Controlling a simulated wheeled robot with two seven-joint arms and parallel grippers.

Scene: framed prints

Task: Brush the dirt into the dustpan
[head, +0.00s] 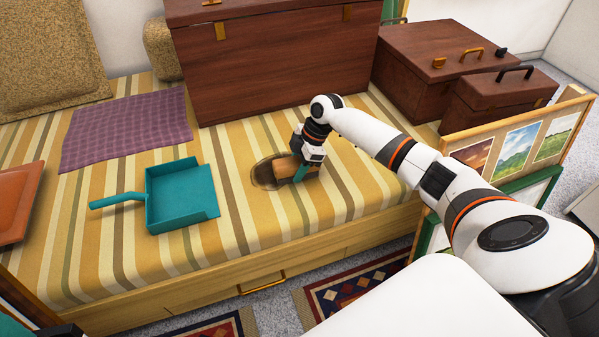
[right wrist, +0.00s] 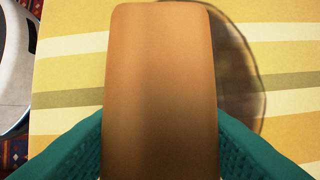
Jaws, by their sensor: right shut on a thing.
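The teal dustpan (head: 182,198) lies on the striped bed cover with its handle to the left and its open side to the right. A dark, round dirt patch (head: 262,176) is on the cover right of the dustpan, partly hidden by the brush. My right gripper (head: 301,172) points down, its teal fingers shut on the brown brush (head: 287,168) at the patch's right side. In the right wrist view the brush (right wrist: 160,80) fills the middle between the fingers; its bristles are hidden. A teal and dark piece at the head view's lower left corner may be my left gripper.
A large brown chest (head: 285,60) stands behind the patch. Smaller brown cases (head: 440,60) stand at the right. A purple cloth (head: 125,130) lies behind the dustpan, and an orange object (head: 18,200) is at the left edge. Cover between dustpan and patch is clear.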

